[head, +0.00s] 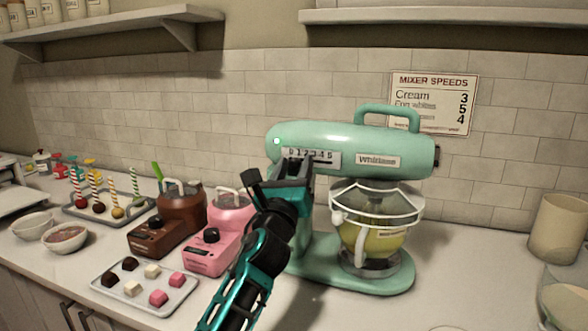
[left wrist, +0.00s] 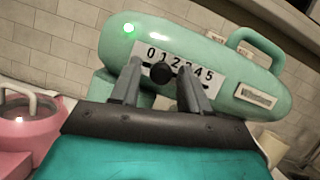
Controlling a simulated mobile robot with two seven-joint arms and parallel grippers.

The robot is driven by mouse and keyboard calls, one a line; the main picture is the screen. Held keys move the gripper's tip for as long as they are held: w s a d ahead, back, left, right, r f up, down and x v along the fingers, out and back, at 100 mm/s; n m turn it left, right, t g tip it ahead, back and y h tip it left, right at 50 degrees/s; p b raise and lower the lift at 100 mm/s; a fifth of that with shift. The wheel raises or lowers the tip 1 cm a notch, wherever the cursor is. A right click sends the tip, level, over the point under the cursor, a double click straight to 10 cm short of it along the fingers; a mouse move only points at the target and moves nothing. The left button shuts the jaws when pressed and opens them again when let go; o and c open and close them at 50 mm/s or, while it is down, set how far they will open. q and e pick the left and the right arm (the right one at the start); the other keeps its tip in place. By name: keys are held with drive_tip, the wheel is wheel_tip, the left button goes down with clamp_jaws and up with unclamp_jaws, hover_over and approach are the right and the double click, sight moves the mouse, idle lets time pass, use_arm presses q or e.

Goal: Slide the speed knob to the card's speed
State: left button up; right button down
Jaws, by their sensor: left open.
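The mint-green mixer (head: 350,135) stands on the counter, with a white speed scale (head: 322,159) numbered 0 to 5 on its head. In the left wrist view, the round black speed knob (left wrist: 161,73) sits below the low digits; its exact number is hard to tell. My left gripper (left wrist: 160,82) is open, with one finger on each side of the knob; contact cannot be told. In the head view, my left gripper (head: 292,165) covers the scale's lower left and hides the knob. The card (head: 433,103) reads Cream 3, Egg whites 5, and a partly hidden line 4.
A pink melting pot (head: 215,245) and a brown one (head: 165,235) stand to the left. A tray of sweets (head: 145,290) lies in front. A beige canister (head: 558,228) stands at the right.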

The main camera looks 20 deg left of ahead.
use_arm(q)
clamp_jaws()
idle(0.4)
